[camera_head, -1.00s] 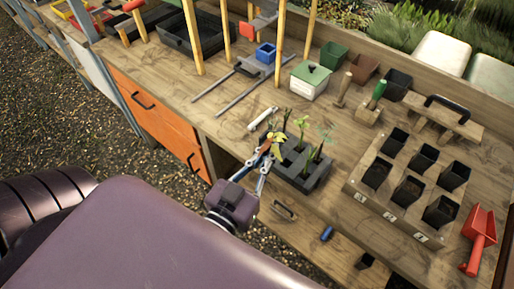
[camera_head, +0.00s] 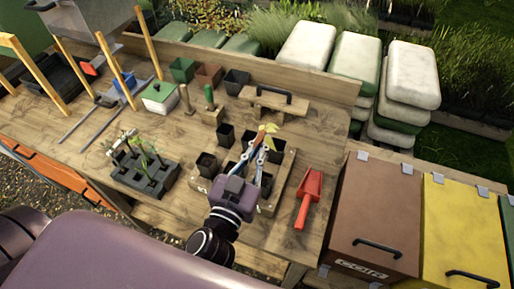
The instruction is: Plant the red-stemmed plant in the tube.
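My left gripper (camera_head: 262,152) is over the right part of the wooden tube rack (camera_head: 196,184). It is shut on a small plant with yellow-green leaves (camera_head: 268,128) and an orange-red stem, which stands up between the fingertips. The rack holds several black square tubes, one of them at its left corner (camera_head: 206,162). My gripper and wrist hide some of the tubes. I cannot tell whether the plant's lower end is above a tube or inside one. A dark grey block (camera_head: 130,180) with other green seedlings stands to the left. My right gripper is out of view.
A red scoop (camera_head: 309,187) lies right of the rack. Behind it are a handled wooden tamper (camera_head: 275,105), a green-handled tool (camera_head: 210,98), small pots (camera_head: 236,80) and a green-lidded box (camera_head: 160,95). Brown and yellow bins (camera_head: 375,210) stand beyond the bench's right end.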

